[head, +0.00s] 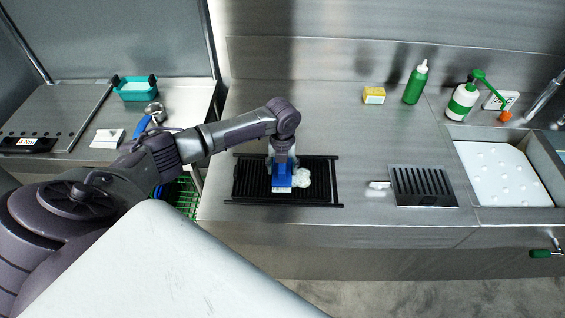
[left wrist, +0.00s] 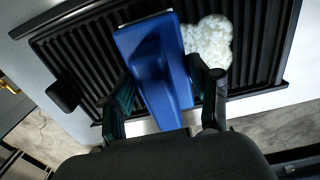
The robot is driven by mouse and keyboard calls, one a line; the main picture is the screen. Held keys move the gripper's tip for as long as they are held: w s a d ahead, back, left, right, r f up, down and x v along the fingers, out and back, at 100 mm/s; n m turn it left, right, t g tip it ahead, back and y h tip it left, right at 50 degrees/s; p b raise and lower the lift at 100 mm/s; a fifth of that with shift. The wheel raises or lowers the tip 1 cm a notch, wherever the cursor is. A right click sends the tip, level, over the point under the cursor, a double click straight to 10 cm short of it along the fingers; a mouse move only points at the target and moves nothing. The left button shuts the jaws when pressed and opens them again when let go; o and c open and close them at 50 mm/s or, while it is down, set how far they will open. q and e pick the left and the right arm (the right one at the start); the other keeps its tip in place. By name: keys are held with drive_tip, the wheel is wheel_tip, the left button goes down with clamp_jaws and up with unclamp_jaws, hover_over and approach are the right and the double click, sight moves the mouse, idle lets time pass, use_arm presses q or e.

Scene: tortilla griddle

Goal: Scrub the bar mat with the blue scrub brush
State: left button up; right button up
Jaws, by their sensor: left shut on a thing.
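The black ribbed bar mat (head: 318,183) lies on the steel counter near its front edge; its ribs also fill the left wrist view (left wrist: 90,62). The blue scrub brush (head: 281,178) is over the middle of the mat. My left gripper (head: 282,161) is shut on the brush, its fingers on both sides of the blue handle (left wrist: 165,95) in the left wrist view. A white foam patch (head: 302,177) lies on the mat just right of the brush, and beside it in the left wrist view (left wrist: 208,42). I cannot tell whether the bristles touch the mat. My right gripper does not show.
A slotted drain plate (head: 422,187) and a sink (head: 545,165) are to the right. A yellow sponge (head: 374,95), a green bottle (head: 415,84) and a white-green spray bottle (head: 464,98) stand at the back. A green crate (head: 188,197) sits below, left of the counter.

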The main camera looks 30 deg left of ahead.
use_arm(q)
drive_tip(key=w+d, duration=0.1)
drive_tip(key=d, duration=0.1)
drive_tip(key=w+d+b, duration=0.1)
drive_tip(key=shift+w+d+f, duration=0.1)
drive_tip(key=shift+w+d, duration=0.05)
drive_tip(key=shift+d, duration=0.45)
drive_tip(key=shift+w+d, duration=0.55)
drive_tip(key=shift+d, duration=0.25)
drive_tip(key=shift+a, duration=0.15)
drive_tip(key=shift+s+a+r, duration=0.2)
drive_tip(key=shift+s+a, duration=0.1)
drive_tip(key=shift+a, duration=0.2)
drive_tip(key=s+a+p, duration=0.1)
drive_tip(key=s+a, duration=0.1)
drive_tip(key=a, duration=0.1)
drive_tip(key=shift+f+p, duration=0.1)
drive_tip(key=shift+p, duration=0.25)
drive_tip(key=shift+s+a+f, duration=0.1)
drive_tip(key=shift+a+f, duration=0.05)
